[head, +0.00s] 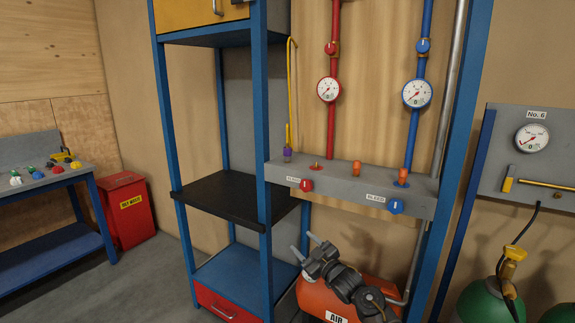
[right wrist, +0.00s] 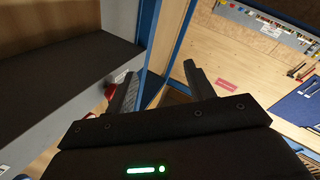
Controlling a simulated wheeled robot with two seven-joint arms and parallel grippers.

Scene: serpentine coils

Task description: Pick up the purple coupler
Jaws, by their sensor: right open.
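The purple coupler (head: 287,154) stands at the left end of a grey ledge (head: 340,178) in the head view, with a yellow hose (head: 291,85) running up from it. My right gripper (head: 306,247) is at the lower middle of the head view, below the ledge and lower than the coupler, apart from it. Its two fingers are spread with nothing between them, as the right wrist view (right wrist: 160,78) also shows. The coupler is not visible in the right wrist view. My left gripper is out of view.
The ledge carries a red knob (head: 306,185), a blue knob (head: 396,206) and orange fittings (head: 356,169). A blue-framed rack with a black shelf (head: 225,197) stands left of the ledge. An orange air tank (head: 330,298) sits below, behind my right arm.

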